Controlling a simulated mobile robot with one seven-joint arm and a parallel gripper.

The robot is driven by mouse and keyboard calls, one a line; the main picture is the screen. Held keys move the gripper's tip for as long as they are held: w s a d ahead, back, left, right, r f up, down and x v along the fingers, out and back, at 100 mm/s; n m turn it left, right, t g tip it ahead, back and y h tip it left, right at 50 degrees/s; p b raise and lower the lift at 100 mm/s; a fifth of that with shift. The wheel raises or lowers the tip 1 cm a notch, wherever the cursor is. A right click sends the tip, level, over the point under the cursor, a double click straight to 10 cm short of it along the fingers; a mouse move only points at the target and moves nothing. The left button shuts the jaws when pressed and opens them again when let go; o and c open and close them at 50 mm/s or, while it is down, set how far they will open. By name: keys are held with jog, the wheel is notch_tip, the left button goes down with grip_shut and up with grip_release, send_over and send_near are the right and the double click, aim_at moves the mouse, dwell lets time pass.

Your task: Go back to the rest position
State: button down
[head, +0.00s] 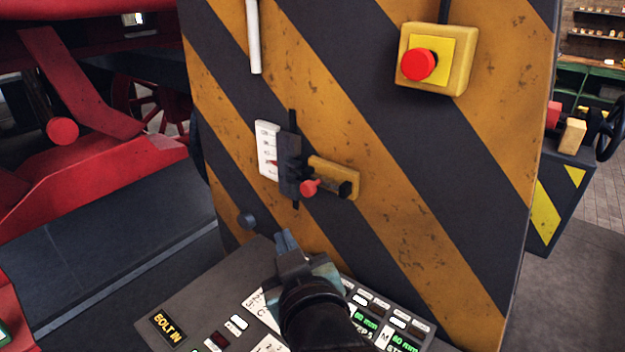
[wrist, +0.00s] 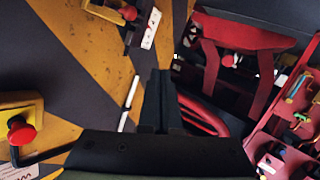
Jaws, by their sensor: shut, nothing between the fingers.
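My gripper (head: 285,243) is in the lower middle of the head view, above the sloped control panel (head: 200,300) and in front of the striped column. Its fingers are together and hold nothing. In the wrist view the shut fingers (wrist: 163,90) point up the picture, with the striped column to the left and red machinery to the right. The fingers appear apart from the column's fittings. My wrist hides part of the panel.
The striped column (head: 440,190) carries a red stop button (head: 418,64) in a yellow box, a lever unit with a red knob (head: 309,188) and a white rod (head: 254,36). Red machinery (head: 90,170) stands left. Open floor (head: 570,290) lies at right.

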notch_tip(320, 180, up, 14)
jog(key=s+d+m+t+h, duration=0.1)
jog(key=d+m+t, duration=0.1)
jog(key=t, duration=0.3)
jog(key=s+d+r+m+t+h, duration=0.1)
jog(key=s+r+m+t, duration=0.1)
jog(key=s+r, duration=0.4)
jog(key=s+r+m+t+h, duration=0.2)
jog(key=s+r+t, duration=0.3)
jog(key=r, duration=1)
jog(key=shift+s+d+t, duration=0.3)
jog(key=shift+s+d, duration=0.1)
jog(key=shift+s, duration=0.25)
